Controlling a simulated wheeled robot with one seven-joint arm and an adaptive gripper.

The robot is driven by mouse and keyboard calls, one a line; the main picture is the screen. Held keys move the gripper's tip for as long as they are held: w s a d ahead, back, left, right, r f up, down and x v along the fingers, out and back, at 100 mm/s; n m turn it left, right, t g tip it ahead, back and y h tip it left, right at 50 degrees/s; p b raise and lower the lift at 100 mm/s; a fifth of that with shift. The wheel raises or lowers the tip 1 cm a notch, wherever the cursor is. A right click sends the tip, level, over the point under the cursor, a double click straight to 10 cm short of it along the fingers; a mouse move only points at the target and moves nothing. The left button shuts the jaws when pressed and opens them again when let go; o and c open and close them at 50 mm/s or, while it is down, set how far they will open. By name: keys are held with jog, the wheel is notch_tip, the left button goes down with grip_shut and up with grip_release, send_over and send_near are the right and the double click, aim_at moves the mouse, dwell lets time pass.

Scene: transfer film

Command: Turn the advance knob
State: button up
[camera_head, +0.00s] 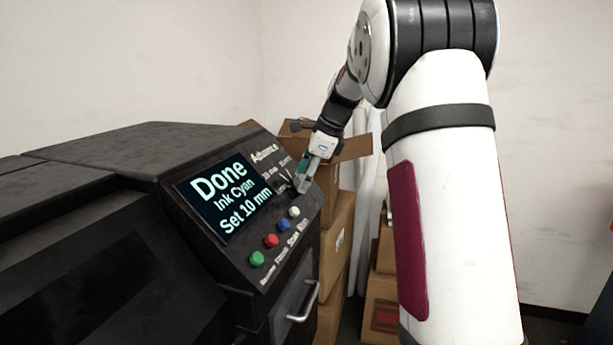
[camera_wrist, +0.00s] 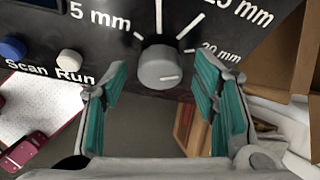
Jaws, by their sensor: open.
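The advance knob (camera_wrist: 159,68) is a round grey knob with a light pointer line, on the black panel. My gripper (camera_wrist: 165,75) is open, with a teal-padded finger on each side of the knob's lower part. I cannot tell whether the pads touch it. In the head view my gripper (camera_head: 302,185) is at the upper right of the panel and mostly hides the knob. The screen (camera_head: 228,197) reads "Done", "Ink Cyan", "Set 10 mm".
Below the screen are green (camera_head: 257,258), red (camera_head: 271,240), blue (camera_head: 284,225) and white (camera_head: 294,212) buttons. A drawer handle (camera_head: 304,303) sticks out under the panel. Cardboard boxes (camera_head: 337,240) stand just right of the machine.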

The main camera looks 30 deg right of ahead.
jog(key=shift+f, duration=0.2)
jog(key=c, duration=1.2)
jog(key=shift+o, duration=0.2)
